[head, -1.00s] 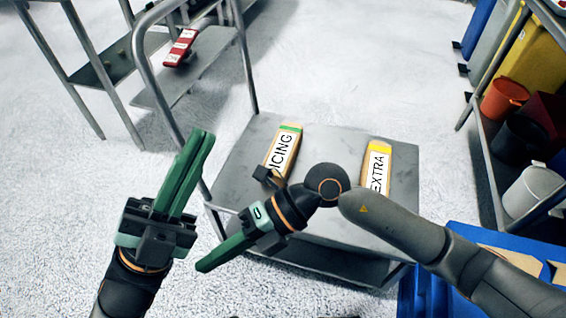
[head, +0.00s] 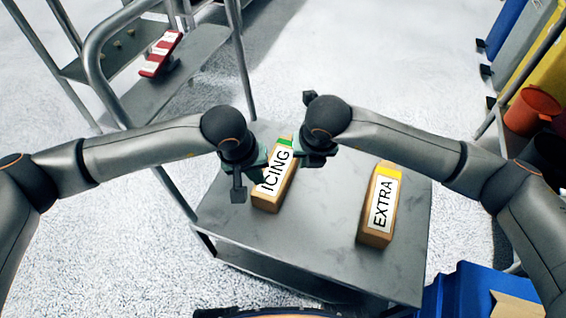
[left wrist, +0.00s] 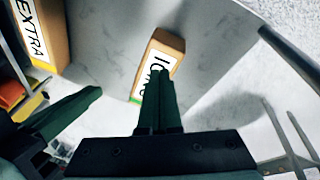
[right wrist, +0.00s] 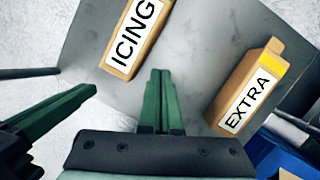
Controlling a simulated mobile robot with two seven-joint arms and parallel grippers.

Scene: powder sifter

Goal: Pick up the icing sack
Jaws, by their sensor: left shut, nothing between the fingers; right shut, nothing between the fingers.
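The icing sack (head: 270,190) is a brown upright pack with a white ICING label and a green top band. It stands on the left part of a grey cart top and also shows in the left wrist view (left wrist: 166,50) and right wrist view (right wrist: 133,40). My left gripper (left wrist: 158,95) is shut and empty, its fingers in front of part of the sack in its own view. My right gripper (right wrist: 158,95) is shut and empty, over the cart top between the two sacks in its view. In the head view my wrists largely hide the fingers, beside the sack.
A similar sack labelled EXTRA (head: 380,212) with a yellow band stands to the right on the cart top (head: 310,245). The cart's metal handle (head: 92,70) rises at the left. A red item (head: 160,54) lies behind; a blue bin (head: 480,285) stands at lower right.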

